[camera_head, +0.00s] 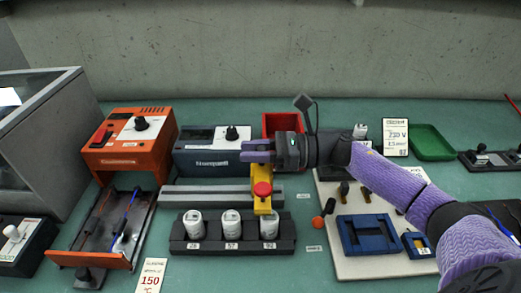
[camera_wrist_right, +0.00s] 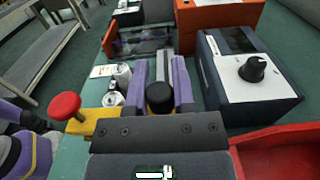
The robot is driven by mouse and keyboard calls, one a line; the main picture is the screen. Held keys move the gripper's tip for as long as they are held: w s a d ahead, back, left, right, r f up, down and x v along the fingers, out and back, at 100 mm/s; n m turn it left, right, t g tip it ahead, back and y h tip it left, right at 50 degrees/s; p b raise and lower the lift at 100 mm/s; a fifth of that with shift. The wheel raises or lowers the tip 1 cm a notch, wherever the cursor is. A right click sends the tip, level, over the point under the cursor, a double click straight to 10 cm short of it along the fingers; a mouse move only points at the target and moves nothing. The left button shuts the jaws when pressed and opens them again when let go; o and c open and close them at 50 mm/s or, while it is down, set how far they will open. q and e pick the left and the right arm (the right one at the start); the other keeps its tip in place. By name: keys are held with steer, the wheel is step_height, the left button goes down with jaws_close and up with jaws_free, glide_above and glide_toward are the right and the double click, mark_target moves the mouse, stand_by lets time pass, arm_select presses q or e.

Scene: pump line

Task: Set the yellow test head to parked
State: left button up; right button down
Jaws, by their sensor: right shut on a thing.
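The yellow test head (camera_head: 262,206) carries a red knob (camera_head: 262,189) and sits at the right end of a grey rail (camera_head: 200,196). Its front end reaches over the rightmost white cylinder in the black rack. My right gripper (camera_head: 256,151) is behind it, pointing left. In the right wrist view my right gripper's purple fingers (camera_wrist_right: 160,88) are on both sides of a black knob (camera_wrist_right: 160,98), close behind the yellow head (camera_wrist_right: 95,122). The join between black knob and head is hidden by the gripper. My left gripper is in neither view.
The black rack (camera_head: 205,246) holds three white cylinders. A blue-grey box with a dial (camera_head: 185,160) stands behind the rail, and a red bin (camera_head: 271,122) behind my gripper. A beige board (camera_head: 335,205) with blue fixtures and an orange-knobbed lever (camera_head: 317,222) lies to the right.

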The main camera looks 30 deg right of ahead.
arm_select(q)
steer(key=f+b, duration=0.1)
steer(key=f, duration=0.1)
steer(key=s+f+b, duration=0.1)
steer(key=b, duration=0.1)
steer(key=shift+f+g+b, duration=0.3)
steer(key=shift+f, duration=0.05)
arm_select(e)
steer(key=x, duration=1.9)
steer(key=shift+a, duration=0.4)
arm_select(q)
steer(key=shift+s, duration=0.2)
arm_select(e)
steer(key=shift+w, duration=0.15)
steer(key=shift+c, duration=2.3)
jaws_free()
steer(key=shift+w+a, duration=0.1)
steer(key=shift+a, duration=0.1)
arm_select(q)
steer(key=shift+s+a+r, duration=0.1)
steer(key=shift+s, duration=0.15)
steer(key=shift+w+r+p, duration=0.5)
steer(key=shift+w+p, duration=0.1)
steer(key=shift+p, duration=0.05)
arm_select(e)
steer(key=v, duration=1)
